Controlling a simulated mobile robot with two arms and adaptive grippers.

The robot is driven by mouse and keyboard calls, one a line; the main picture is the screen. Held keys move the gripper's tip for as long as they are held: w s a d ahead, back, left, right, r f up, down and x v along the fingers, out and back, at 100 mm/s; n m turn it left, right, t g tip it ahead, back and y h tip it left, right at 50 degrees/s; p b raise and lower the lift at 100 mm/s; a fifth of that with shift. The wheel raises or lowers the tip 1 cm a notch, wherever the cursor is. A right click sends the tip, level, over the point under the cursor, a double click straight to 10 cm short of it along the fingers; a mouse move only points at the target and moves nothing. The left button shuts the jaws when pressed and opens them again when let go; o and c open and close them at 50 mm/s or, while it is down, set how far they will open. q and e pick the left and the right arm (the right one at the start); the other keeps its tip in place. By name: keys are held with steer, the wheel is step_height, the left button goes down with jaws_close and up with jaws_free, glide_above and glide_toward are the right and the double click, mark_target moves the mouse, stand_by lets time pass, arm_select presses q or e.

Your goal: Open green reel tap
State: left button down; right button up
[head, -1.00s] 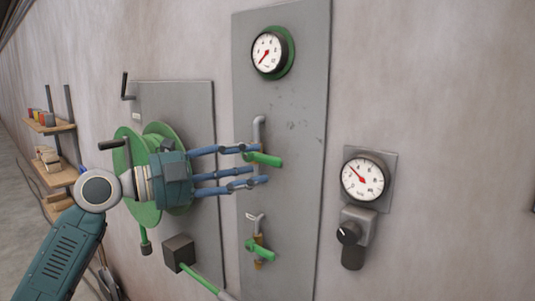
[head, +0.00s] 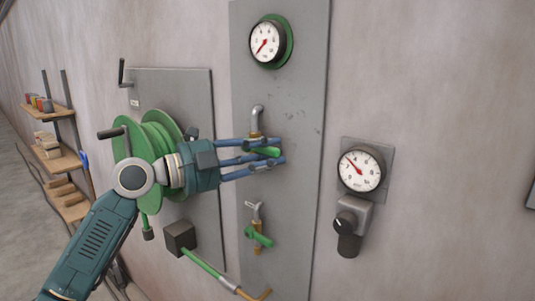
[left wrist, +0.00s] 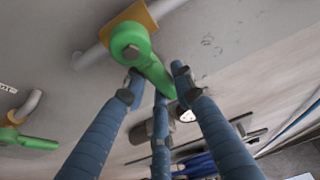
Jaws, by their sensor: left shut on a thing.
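The upper tap with a green lever handle (head: 266,152) sits under a bent grey pipe (head: 257,118) on the grey wall panel. My left gripper (head: 282,154) has its blue fingers shut around this handle. In the left wrist view the green handle (left wrist: 132,42) lies between the fingertips (left wrist: 158,82), in front of a brass-coloured body. A second tap with a green lever (head: 258,237) is lower on the same panel, apart from the gripper. The green hose reel (head: 150,145) is behind my left wrist and partly hidden. My right gripper is not in view.
A round gauge (head: 267,41) is above the upper tap. Another gauge (head: 361,169) with a black knob (head: 346,221) is to the right. A grey box with a green hose (head: 200,262) is below the reel. Shelves (head: 58,160) stand far left.

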arm_select(q)
steer(key=shift+f, duration=0.1)
steer(key=shift+b, duration=0.7)
steer(key=n+b, duration=0.1)
steer(key=r+n+h+b, duration=0.1)
steer(key=n+b, duration=0.1)
steer(key=shift+r+t, duration=0.1)
steer(key=shift+t, duration=0.2)
steer(key=shift+w+a+r+n+t+b, duration=0.1)
steer(key=shift+r+n+t+b, duration=0.45)
steer(key=shift+n+b, duration=0.6)
steer(key=shift+w+a+r+n+t+h+b, duration=0.1)
steer(key=shift+a+r+n+t+h+b, duration=0.15)
steer(key=shift+r+n+b, duration=0.6)
steer(key=shift+f+p, duration=0.2)
steer(key=shift+p, duration=0.1)
